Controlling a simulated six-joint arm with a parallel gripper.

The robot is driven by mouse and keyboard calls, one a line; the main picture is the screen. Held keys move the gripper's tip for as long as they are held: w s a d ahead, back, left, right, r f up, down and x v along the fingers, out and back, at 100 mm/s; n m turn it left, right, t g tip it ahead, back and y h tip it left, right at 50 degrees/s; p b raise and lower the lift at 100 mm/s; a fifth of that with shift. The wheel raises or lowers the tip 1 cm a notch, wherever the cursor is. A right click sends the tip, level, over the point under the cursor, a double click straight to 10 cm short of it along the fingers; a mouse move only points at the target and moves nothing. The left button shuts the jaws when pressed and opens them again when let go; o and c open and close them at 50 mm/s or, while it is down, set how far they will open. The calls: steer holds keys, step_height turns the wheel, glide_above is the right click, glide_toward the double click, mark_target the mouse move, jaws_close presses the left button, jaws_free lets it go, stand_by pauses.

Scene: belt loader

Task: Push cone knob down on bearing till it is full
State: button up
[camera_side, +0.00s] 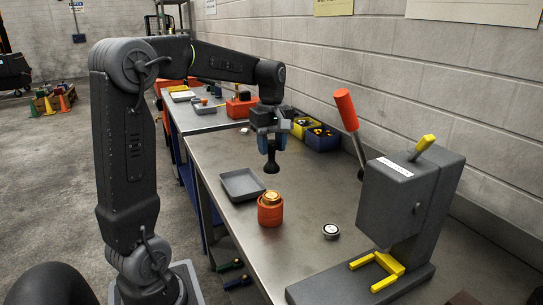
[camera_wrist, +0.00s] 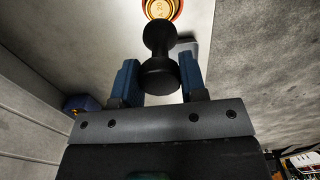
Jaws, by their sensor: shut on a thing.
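My gripper (camera_side: 271,143) is shut on a black cone knob (camera_side: 271,166), which hangs upright below the fingers with its wide end down. In the wrist view, the blue fingers stand either side of the black knob (camera_wrist: 160,60). Below the knob stands an orange round holder (camera_side: 270,214) with a brass-coloured piece (camera_side: 271,197) on top. A gap shows between knob and brass piece in the side view. The brass top also shows beyond the knob in the wrist view (camera_wrist: 158,8). Whether a bearing sits inside the holder cannot be told.
A small silver-and-black ring-like part (camera_side: 331,231) lies right of the holder. A grey press with an orange-handled lever (camera_side: 410,190) stands at the right. A grey tray (camera_side: 242,184) lies behind, left of the holder. Yellow and blue bins (camera_side: 322,141) line the wall.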

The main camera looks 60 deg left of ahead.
mark_target(271, 162)
steer(key=shift+r, duration=0.1)
steer(key=shift+f, duration=3.85)
steer(key=shift+f, duration=0.85)
steer(key=shift+r, duration=4.6)
